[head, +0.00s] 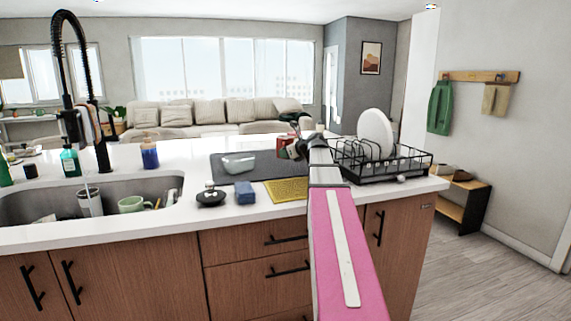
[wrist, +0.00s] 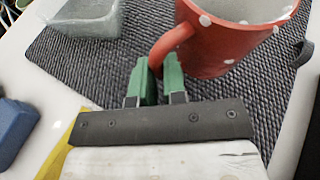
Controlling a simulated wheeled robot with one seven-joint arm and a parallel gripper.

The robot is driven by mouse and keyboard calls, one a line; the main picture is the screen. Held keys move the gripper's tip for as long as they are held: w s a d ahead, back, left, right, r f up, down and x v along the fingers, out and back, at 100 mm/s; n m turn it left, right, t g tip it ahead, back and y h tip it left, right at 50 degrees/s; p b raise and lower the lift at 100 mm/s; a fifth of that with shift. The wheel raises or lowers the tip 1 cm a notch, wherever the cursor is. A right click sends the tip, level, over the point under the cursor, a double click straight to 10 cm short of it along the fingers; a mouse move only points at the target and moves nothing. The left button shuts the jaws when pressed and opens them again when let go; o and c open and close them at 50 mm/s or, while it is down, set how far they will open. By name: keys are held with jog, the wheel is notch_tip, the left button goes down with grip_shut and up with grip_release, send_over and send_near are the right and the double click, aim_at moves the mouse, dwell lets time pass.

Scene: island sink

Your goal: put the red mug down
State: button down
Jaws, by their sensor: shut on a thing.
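The red mug with white dots (wrist: 226,42) is upright or nearly so in the wrist view. My gripper (wrist: 160,78) has its green fingers shut on the mug's handle, at the mug's left side. In the head view only a bit of the red mug (head: 281,141) shows; my gripper (head: 298,147) and arm hide the rest. The mug is over the dark ribbed mat (wrist: 85,65), which also shows on the counter in the head view (head: 222,173). I cannot tell whether its base touches the mat.
A clear container (head: 238,164) sits on the mat left of the mug. A black dish rack (head: 400,172) with a white plate (head: 376,133) stands to the right. A yellow cloth (head: 284,191) and blue sponge (head: 245,192) lie in front. The sink (head: 50,195) is at left.

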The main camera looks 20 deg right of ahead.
jog(key=shift+s+d+f, duration=0.1)
jog(key=shift+d+f, duration=0.1)
jog(key=shift+f, duration=1.9)
jog(key=c, duration=1.2)
grip_release()
jog(key=shift+f, duration=0.1)
jog(key=v, duration=1.2)
